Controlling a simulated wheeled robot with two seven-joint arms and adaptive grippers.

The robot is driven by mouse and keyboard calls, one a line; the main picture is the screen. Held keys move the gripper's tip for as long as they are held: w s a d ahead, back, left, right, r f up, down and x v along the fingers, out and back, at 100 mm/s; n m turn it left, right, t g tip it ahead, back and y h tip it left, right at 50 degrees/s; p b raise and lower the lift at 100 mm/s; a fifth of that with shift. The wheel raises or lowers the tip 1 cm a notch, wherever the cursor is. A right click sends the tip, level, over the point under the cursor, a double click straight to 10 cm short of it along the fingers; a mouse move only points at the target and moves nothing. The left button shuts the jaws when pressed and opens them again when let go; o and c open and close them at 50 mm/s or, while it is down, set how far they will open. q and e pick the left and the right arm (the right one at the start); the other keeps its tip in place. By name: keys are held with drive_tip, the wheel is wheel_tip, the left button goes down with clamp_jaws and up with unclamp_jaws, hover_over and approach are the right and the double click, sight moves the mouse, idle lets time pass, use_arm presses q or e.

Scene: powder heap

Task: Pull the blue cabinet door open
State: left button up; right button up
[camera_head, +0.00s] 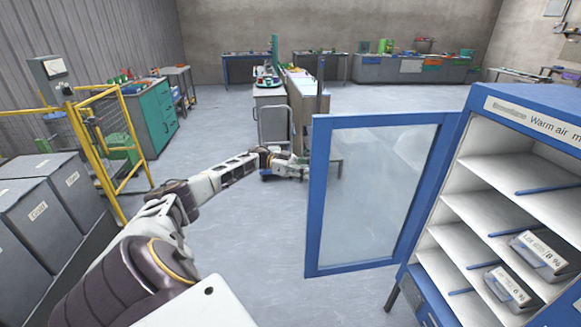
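The blue cabinet (524,99) stands at the right with its front open, showing white shelves. Its blue-framed door (320,230) with a clear pane is swung well open, to the left of the shelves. My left arm reaches from the lower left, and my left gripper (300,167) is at the door's free left edge. Its fingers are small and partly lost against the door frame, so I cannot tell if they touch it or are open or shut. My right gripper is not in view.
Boxed items (541,254) lie on the lower shelves. A yellow rail (122,135) and grey bins (40,205) stand at the left. A green cabinet (155,115) and workbenches (298,92) are farther back.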

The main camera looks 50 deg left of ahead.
use_arm(q)
drive_tip(key=v, duration=1.1)
idle(0.4)
drive_tip(key=shift+f, duration=0.1)
idle(0.3)
idle(0.3)
